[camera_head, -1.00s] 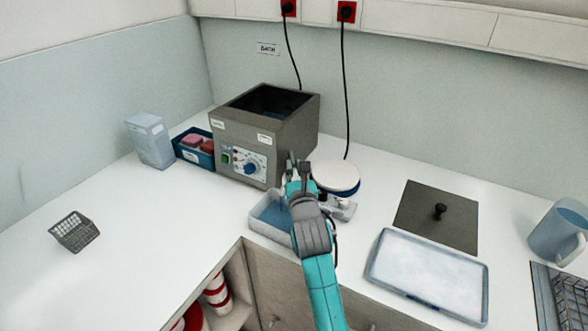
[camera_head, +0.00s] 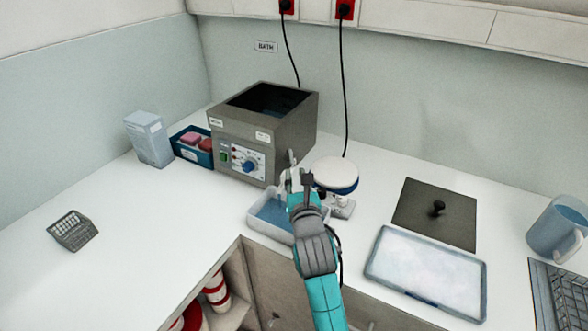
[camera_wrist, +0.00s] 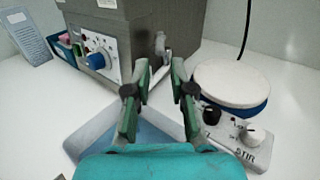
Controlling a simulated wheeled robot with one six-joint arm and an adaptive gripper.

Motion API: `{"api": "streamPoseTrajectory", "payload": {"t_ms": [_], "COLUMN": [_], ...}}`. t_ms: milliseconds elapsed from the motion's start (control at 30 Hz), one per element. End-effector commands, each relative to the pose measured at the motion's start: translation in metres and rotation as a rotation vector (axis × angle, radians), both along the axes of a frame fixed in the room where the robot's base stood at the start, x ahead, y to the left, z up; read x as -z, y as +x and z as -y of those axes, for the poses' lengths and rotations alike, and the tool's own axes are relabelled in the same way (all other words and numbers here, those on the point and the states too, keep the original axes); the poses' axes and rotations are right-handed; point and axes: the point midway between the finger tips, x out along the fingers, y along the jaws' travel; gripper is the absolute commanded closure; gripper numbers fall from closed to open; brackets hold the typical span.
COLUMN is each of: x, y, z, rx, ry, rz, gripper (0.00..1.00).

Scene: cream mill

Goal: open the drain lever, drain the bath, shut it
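The bath (camera_head: 230,163) is a grey open-topped box with a blue dial on its front; its front also shows in the wrist view (camera_wrist: 112,75). A small pale fitting (camera_wrist: 160,45) stands at the bath's right side, beyond my fingertips; it may be the drain tap, but I cannot make out the lever's position. My gripper (camera_head: 299,172) is at the bath's near right corner. In the wrist view its fingers (camera_wrist: 160,82) are apart with nothing between them. A pale tub (camera_head: 262,231) with blue inside sits below, partly hidden by my gripper.
A stirrer (camera_head: 336,174) with a white round top stands close to the right of my gripper. A dark lid (camera_head: 415,214) and a white tray (camera_head: 425,266) lie farther right. A blue bin (camera_head: 184,152), a carton (camera_head: 149,139) and a wire basket (camera_head: 73,232) are left.

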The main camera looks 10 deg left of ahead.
Motion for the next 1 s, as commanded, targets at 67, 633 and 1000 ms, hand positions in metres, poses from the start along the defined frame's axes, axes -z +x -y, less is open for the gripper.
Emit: {"api": "streamPoseTrajectory", "payload": {"t_ms": [67, 633, 1000], "x": [0.001, 0.000, 0.000], "y": [-0.017, -0.071, -0.071], "z": [0.005, 0.023, 0.023], "rx": [0.000, 0.000, 0.000], "ry": [0.000, 0.001, 0.000], "rz": [-0.001, -0.001, -0.001], "gripper": [0.77, 0.77, 0.62]}}
